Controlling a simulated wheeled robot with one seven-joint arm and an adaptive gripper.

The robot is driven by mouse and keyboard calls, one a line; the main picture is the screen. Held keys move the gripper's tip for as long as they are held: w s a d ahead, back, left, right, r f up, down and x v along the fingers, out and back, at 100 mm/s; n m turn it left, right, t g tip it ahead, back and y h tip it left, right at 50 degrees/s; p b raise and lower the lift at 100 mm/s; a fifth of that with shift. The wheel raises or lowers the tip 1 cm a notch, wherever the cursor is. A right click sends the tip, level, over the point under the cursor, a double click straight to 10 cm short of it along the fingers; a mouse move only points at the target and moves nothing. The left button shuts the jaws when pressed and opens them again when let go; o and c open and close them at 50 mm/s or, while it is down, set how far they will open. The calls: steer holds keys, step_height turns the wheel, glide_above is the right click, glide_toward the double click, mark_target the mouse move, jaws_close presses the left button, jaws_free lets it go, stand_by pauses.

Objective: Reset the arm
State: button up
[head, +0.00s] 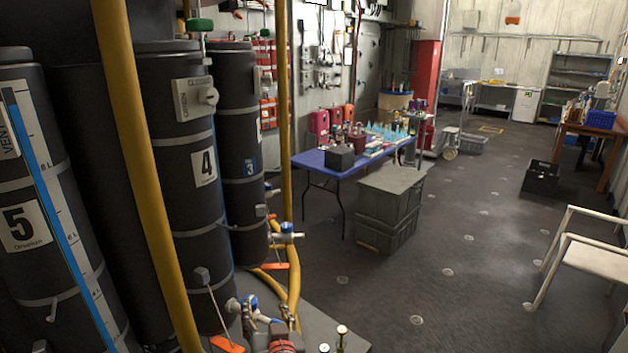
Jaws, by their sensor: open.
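Neither my arm nor my gripper shows in the head view, the only view given. Whether the gripper is near or touching anything is hidden from me. The task line names no other object.
Tall dark cylinders (185,180) and yellow pipes (143,170) with valves (287,233) stand close on the left. A blue table (340,168) with items and stacked grey crates (392,207) are mid-room. Open floor (455,290) lies between.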

steer(key=s+d+r+g, duration=0.2)
steer(key=s+d, duration=0.2)
steer(key=d, duration=0.4)
steer(key=s+d+r+g+h, duration=0.1)
steer(key=s+d, duration=0.3)
steer(key=d, duration=0.4)
steer(key=shift+s+r+g, duration=0.25)
steer(key=shift+r+g, duration=0.3)
steer(key=shift+g, duration=0.15)
steer(key=s+d+g+h, duration=0.1)
steer(key=s+d, duration=0.3)
steer(key=s, duration=0.1)
steer(key=s+d+f+m+g+h, duration=0.1)
steer(key=s+d, duration=0.4)
steer(key=s+d+g+h, duration=0.1)
steer(key=s+d+g, duration=0.1)
steer(key=s+d, duration=0.3)
steer(key=shift+s+f+m+h, duration=0.25)
steer(key=shift+f+m+h, duration=0.05)
steer(key=shift+c, duration=0.4)
